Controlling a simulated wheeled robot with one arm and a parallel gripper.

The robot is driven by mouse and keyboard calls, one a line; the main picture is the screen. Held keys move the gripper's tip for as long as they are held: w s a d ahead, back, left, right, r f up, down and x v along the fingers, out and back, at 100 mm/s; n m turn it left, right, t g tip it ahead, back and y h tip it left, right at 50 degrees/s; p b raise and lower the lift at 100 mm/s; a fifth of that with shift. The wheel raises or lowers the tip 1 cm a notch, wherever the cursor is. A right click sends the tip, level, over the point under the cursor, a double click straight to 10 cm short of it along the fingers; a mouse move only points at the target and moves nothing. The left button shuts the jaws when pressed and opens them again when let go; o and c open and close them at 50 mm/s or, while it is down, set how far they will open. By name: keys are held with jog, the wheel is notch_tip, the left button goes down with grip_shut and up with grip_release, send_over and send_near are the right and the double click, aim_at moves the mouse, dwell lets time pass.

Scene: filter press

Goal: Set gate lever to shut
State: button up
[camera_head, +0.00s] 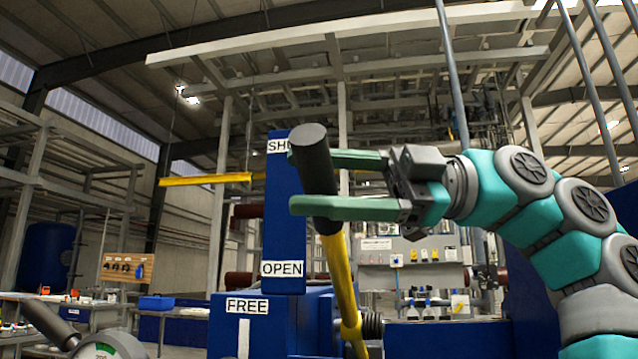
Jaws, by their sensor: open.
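The gate lever (340,276) is a yellow bar with a black cylindrical grip (316,170) at its upper end. It rises from a pivot low on the blue machine and leans slightly left near the top. A blue post (284,225) behind it bears a label reading "SHU" (278,146), partly hidden by the grip, and an "OPEN" label (282,268) lower down. My gripper (318,182) comes in from the right, with its two green fingers apart, one above the other, at the black grip. Whether the fingers touch the grip cannot be told.
A "FREE" label (247,306) sits on the blue housing below the post. A dial gauge (100,346) and a dark-gripped handle (45,322) are at the lower left. A yellow bar (205,179) extends left of the post. Workbenches and a panel (412,262) stand behind.

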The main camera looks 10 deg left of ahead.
grip_shut()
dwell(0.6)
dwell(0.8)
